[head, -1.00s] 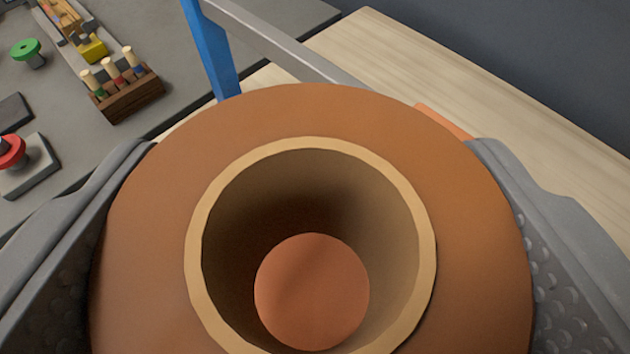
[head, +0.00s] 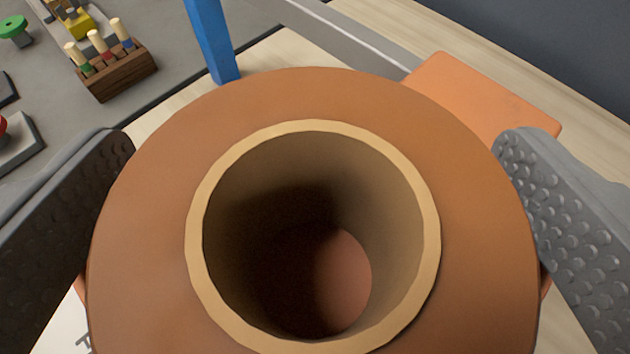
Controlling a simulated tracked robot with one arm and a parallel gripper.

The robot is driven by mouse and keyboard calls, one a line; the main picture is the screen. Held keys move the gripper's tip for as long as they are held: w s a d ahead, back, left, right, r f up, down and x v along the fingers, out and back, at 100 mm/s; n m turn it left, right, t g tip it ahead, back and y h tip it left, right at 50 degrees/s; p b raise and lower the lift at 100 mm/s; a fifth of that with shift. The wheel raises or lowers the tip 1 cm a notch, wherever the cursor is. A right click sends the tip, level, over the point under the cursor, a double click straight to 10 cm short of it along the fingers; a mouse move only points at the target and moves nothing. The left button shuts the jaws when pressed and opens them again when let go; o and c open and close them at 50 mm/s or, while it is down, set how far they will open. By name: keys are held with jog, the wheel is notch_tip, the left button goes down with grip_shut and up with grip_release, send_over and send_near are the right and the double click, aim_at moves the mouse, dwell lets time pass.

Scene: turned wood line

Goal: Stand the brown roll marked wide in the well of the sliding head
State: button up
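The brown roll (head: 150,220) fills the middle of the view, seen from above, with a pale tan core ring (head: 430,240) around a deep hole. A reddish-orange surface shows at the bottom of the hole. An orange block (head: 470,100), likely the sliding head, shows behind the roll at the upper right, with slivers at the roll's lower sides. The roll's underside and the well are hidden, so I cannot tell how it is seated.
A blue post (head: 210,40) and grey rail (head: 340,35) stand behind the roll. At the upper left, a brown wooden rack (head: 120,75) holds several pegs on a grey surface. A green knob (head: 14,28) and red knob lie farther left. Pale wood is at the right.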

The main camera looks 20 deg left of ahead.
jog(key=shift+s+r, duration=0.1)
jog(key=shift+r, duration=0.1)
jog(key=b+v, duration=0.2)
jog(key=v, duration=0.9)
jog(key=shift+s+d+b, duration=0.25)
jog(key=shift+s+b, duration=0.1)
jog(key=shift+r, duration=0.1)
jog(key=shift+r, duration=0.1)
jog(key=w+d+r+m+t+h, duration=0.15)
jog(key=d+r, duration=0.35)
jog(key=r, duration=0.8)
jog(key=w+d+r+m+t+h, duration=0.15)
jog(key=d+r, duration=0.45)
jog(key=r, duration=0.7)
jog(key=s+d+r+h, duration=0.1)
jog(key=s+r, duration=0.4)
jog(key=r, duration=0.3)
jog(key=s+d+r+m, duration=0.1)
jog(key=s+r, duration=0.4)
jog(key=r, duration=0.4)
jog(key=s+d+r+m+h, duration=0.1)
jog(key=s+d+r, duration=0.1)
jog(key=s+r, duration=0.3)
notch_tip(320, 180, up, 3)
jog(key=shift+s+r+h, duration=0.2)
jog(key=shift+h, duration=0.1)
